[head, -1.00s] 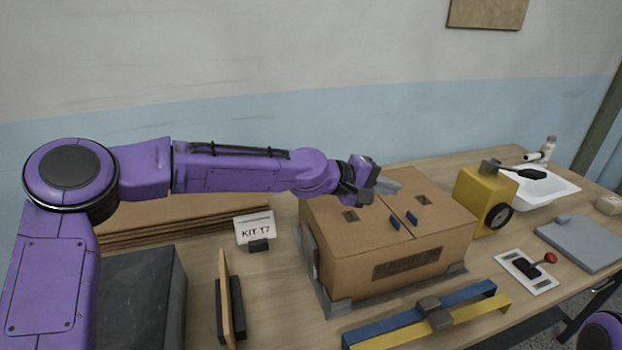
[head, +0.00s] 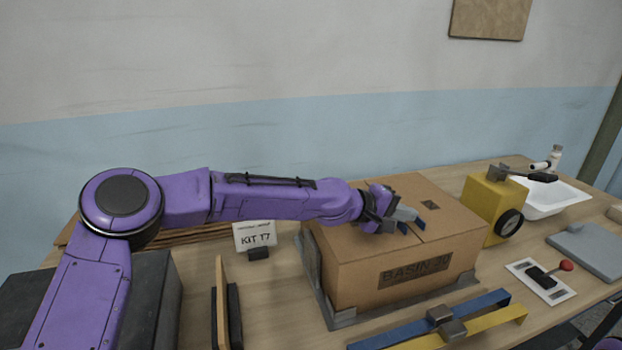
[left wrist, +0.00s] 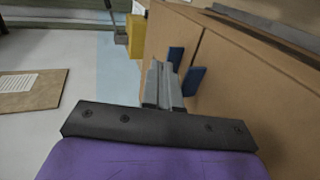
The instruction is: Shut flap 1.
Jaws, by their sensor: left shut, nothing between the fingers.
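The cardboard box (head: 385,275), printed BASIN, stands on the table with its two top flaps lying about flat and a seam between them. I cannot tell which flap is number 1. The left flap (head: 345,218) is partly hidden by my left gripper (head: 410,214). That gripper is shut and empty, low over the left flap near the seam. I cannot tell whether the fingers touch the flap. My right gripper is out of view.
The box sits in a grey corner frame (head: 343,318). A yellow block (head: 485,208) with a black knob stands to its right. Blue (head: 480,303) and yellow bars lie in front. A KIT 17 sign (head: 254,235) stands left. A white basin (head: 550,200) is at the back right.

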